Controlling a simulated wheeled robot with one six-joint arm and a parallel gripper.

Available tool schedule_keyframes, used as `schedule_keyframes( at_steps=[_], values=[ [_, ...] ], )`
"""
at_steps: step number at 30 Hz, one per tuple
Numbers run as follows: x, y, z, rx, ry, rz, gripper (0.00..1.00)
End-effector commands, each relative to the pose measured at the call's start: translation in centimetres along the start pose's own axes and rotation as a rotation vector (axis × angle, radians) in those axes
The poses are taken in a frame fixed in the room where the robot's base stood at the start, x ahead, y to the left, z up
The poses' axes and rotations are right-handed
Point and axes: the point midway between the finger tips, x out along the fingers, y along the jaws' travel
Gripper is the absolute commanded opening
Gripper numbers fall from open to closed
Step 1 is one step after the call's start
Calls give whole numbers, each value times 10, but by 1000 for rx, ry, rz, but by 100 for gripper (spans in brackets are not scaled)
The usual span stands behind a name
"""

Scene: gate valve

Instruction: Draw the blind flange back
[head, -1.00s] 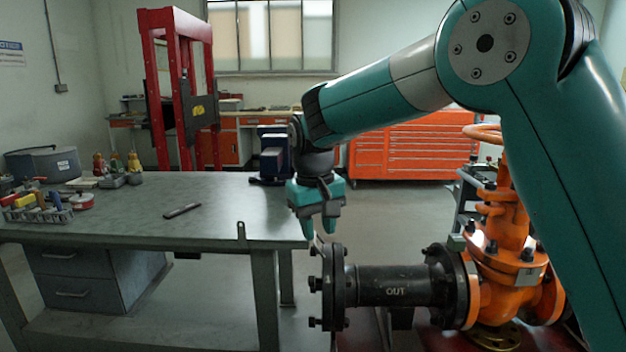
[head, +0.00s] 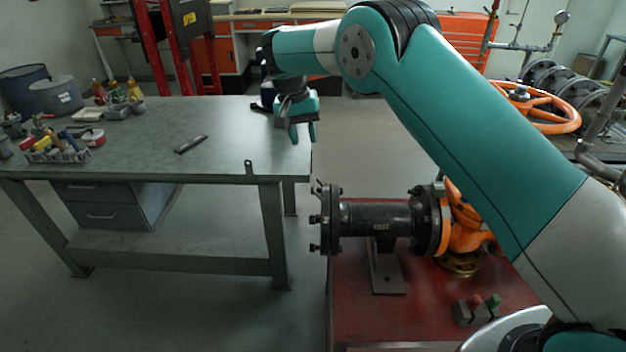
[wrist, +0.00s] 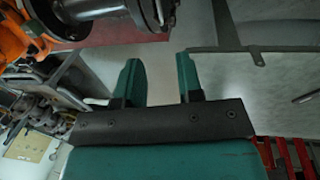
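The blind flange (head: 327,219) is a dark bolted disc at the left end of the black pipe (head: 375,219). It sits up against the pipe's end flange; I cannot make out a gap between them. In the wrist view the bolted pipe end (wrist: 152,12) shows at the top edge, partly cut off. My gripper (head: 303,134) hangs above and slightly left of the blind flange, near the table's right end, not touching it. In the wrist view its two green fingers (wrist: 160,80) stand apart with only floor between them.
The steel workbench (head: 215,160) is at the left, with an upright tab on its front edge and a dark bar (head: 190,144) on top. The orange valve (head: 463,225) is right of the pipe, above a red base (head: 355,310). The floor between bench and pipe is clear.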

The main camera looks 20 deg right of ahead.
Motion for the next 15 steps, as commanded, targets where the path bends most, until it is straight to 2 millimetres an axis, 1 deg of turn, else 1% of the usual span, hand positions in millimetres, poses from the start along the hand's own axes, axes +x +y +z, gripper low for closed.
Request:
schedule_keyframes(
  at_steps=[1, 5, 9, 15],
  values=[
    [14, 1, 0, 0, -4, 1, 34],
    [41, 1, 1, 0, -4, 1, 34],
    [72, 2, 1, 1, -5, 1, 34],
    [107, 1, 0, 0, -2, -1, 34]
  ],
)
